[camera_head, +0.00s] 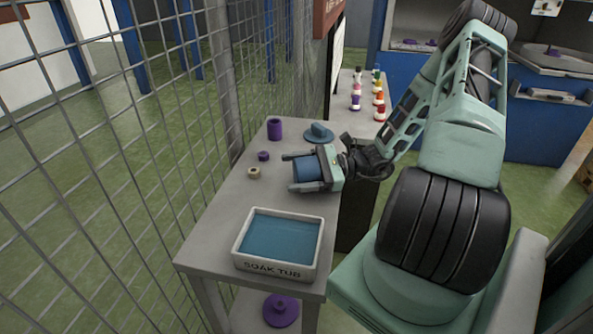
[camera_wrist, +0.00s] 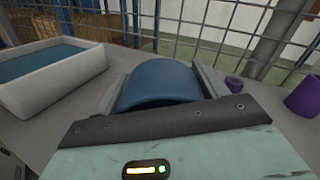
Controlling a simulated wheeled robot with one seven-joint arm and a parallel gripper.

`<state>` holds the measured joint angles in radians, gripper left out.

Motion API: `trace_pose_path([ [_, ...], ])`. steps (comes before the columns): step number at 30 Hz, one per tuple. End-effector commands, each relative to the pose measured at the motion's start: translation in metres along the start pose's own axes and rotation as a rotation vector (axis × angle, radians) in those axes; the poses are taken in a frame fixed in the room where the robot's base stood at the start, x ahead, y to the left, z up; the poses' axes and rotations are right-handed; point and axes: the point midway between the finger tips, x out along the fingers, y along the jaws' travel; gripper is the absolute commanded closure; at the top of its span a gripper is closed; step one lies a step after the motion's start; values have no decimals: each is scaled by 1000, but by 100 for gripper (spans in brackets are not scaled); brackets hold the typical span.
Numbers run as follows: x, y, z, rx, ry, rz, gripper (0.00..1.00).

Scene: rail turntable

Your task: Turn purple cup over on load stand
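The purple cup (camera_head: 274,129) stands upright as a cylinder at the far left of the grey stand (camera_head: 225,215); I cannot tell which end is up. It also shows at the right edge of the wrist view (camera_wrist: 303,98). My gripper (camera_head: 305,173) is to its right and nearer, apart from it. The gripper is shut on a blue cup (camera_head: 306,170), which lies on its side between the fingers, low over the stand. The blue cup fills the middle of the wrist view (camera_wrist: 160,84). Whether it touches the stand is unclear.
A white soak tub (camera_head: 240,246) with blue liquid sits at the near end. A small purple ring (camera_head: 263,156), a beige ring (camera_head: 254,173) and a blue knobbed lid (camera_head: 318,133) lie on the stand. A purple lid (camera_head: 281,308) is below. Wire fence runs along the left.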

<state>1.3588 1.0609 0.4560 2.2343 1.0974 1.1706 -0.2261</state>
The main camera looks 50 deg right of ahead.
Motion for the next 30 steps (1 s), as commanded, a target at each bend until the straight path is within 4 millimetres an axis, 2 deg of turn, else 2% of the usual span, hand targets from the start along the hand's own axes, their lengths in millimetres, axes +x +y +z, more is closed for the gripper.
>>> trace_pose_path([
  [1, 0, 0, 0, 0, 0, 0, 17],
  [3, 0, 0, 0, 0, 0, 0, 3],
  [11, 0, 0, 0, 0, 1, 0, 3],
  [16, -13, -1, -1, -1, 3, -2, 3],
  [20, -37, -1, -1, -1, 5, -4, 3],
  [30, -118, 0, -1, -2, 4, -2, 3],
])
